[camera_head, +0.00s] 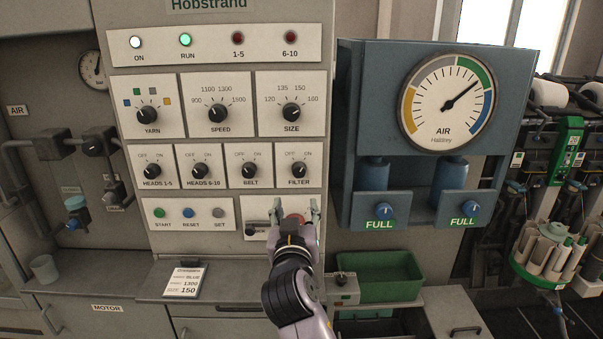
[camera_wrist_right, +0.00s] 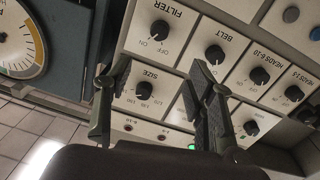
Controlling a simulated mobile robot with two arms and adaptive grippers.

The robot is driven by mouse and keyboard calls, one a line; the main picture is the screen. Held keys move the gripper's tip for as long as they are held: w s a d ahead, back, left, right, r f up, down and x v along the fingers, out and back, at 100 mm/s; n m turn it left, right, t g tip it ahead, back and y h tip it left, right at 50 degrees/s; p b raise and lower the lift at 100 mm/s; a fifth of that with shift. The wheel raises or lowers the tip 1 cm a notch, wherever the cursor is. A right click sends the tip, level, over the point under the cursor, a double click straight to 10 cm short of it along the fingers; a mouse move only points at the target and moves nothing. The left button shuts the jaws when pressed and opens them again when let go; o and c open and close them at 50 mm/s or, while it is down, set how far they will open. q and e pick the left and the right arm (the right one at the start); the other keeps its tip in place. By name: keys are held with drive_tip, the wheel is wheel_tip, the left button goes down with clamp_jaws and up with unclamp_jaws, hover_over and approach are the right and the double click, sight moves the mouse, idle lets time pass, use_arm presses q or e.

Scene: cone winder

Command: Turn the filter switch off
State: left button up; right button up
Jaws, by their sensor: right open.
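The filter switch (camera_head: 299,169) is a black knob on a white plate at the right end of the lower knob row, with OFF marked on the left and ON on the right. In the right wrist view the knob (camera_wrist_right: 160,29) shows upside down near the top. My left gripper is not in view.
The belt knob (camera_head: 250,170) sits just left of the filter knob, and the size knob (camera_head: 292,113) above it. The blue air gauge box (camera_head: 345,130) juts out on the right. A green bin (camera_head: 385,290) and a card (camera_head: 186,281) are below.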

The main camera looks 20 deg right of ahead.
sight(299, 173)
drive_tip(key=p+x, duration=0.5)
drive_tip(key=x, duration=1.1)
drive_tip(key=shift+w, duration=0.2)
drive_tip(key=shift+w+d, duration=0.25)
drive_tip(key=shift+w, duration=0.3)
drive_tip(key=shift+c, duration=0.5)
drive_tip(key=c, duration=1.1)
